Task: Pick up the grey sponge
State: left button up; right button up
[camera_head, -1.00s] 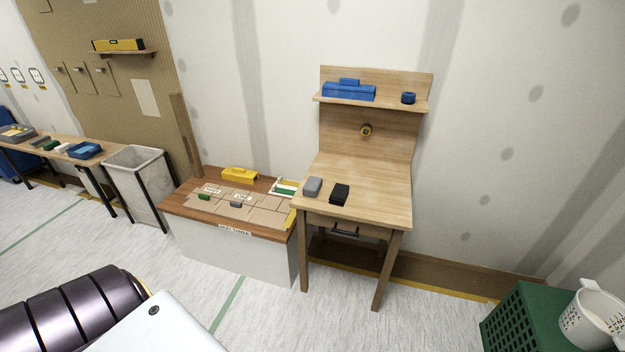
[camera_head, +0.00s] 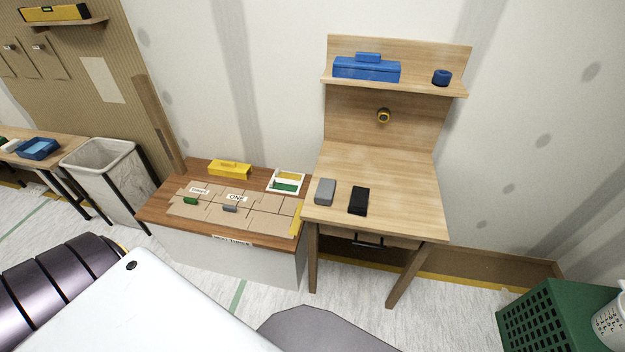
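The grey sponge (camera_head: 325,191) is a small grey block lying on the left front part of the wooden workbench (camera_head: 395,180). A black block (camera_head: 358,201) lies just to its right, a small gap apart. Neither of my grippers shows in the head view. Parts of my own body fill the lower left and the bottom middle of the picture, well in front of the bench.
A low wooden-topped box (camera_head: 155,208) with cardboard pieces, a yellow box (camera_head: 230,169) and a white tray (camera_head: 271,184) adjoins the bench's left. A bench shelf (camera_head: 420,88) holds a blue toolbox (camera_head: 366,69). A green crate (camera_head: 545,322) stands lower right. Floor lies between.

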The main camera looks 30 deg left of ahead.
aim_at(324, 194)
jog(key=j, duration=0.8)
jog(key=i+j, duration=0.15)
jog(key=j, duration=0.7)
